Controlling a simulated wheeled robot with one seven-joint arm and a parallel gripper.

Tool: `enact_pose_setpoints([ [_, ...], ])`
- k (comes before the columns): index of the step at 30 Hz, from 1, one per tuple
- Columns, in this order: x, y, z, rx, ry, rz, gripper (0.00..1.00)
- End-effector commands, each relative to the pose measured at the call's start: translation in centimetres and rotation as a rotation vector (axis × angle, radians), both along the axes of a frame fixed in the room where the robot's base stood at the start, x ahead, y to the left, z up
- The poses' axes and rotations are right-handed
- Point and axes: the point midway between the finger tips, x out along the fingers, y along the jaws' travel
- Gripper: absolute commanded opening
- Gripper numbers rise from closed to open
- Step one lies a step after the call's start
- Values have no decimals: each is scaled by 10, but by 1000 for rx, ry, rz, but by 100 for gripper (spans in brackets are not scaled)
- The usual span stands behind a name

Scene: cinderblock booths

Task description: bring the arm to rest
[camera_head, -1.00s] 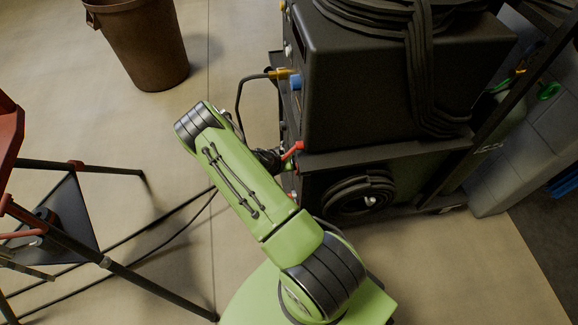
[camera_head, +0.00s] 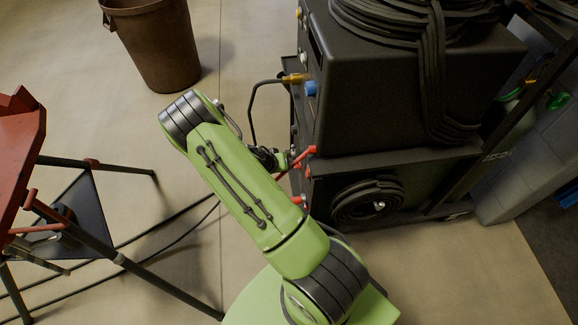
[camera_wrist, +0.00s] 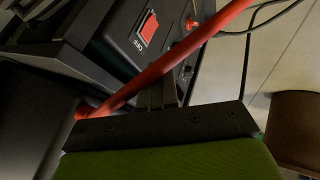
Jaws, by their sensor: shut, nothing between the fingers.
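My gripper (camera_wrist: 158,95) shows in the wrist view as two dark fingers close together, shut with nothing between them. A red rod (camera_wrist: 170,66) crosses in front of the fingers. I cannot tell whether they touch it. Behind it is a black panel with a red switch (camera_wrist: 148,27) marked OFF. In the head view my green arm reaches up from the bottom and bends back toward the black machine (camera_head: 410,90). My gripper there is small and partly hidden beside the machine's red lever (camera_head: 304,156).
A red stand on black tripod legs (camera_head: 150,285) is at the left, with cables on the floor. A brown bin (camera_head: 155,45) stands at the back. Coiled hose (camera_head: 366,204) hangs on the machine's lower part. Floor between bin and tripod is clear.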

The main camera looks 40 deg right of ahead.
Motion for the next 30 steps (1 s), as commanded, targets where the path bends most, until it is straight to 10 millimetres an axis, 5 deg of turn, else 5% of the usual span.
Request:
enact_pose_setpoints([
  [6, -4, 12, 22, 0, 1, 1, 0],
  [24, -3, 14, 26, 6, -3, 0, 0],
  [26, 0, 20, 41, 30, -14, -2, 0],
  [30, 9, 53, 117, 157, -56, 15, 0],
])
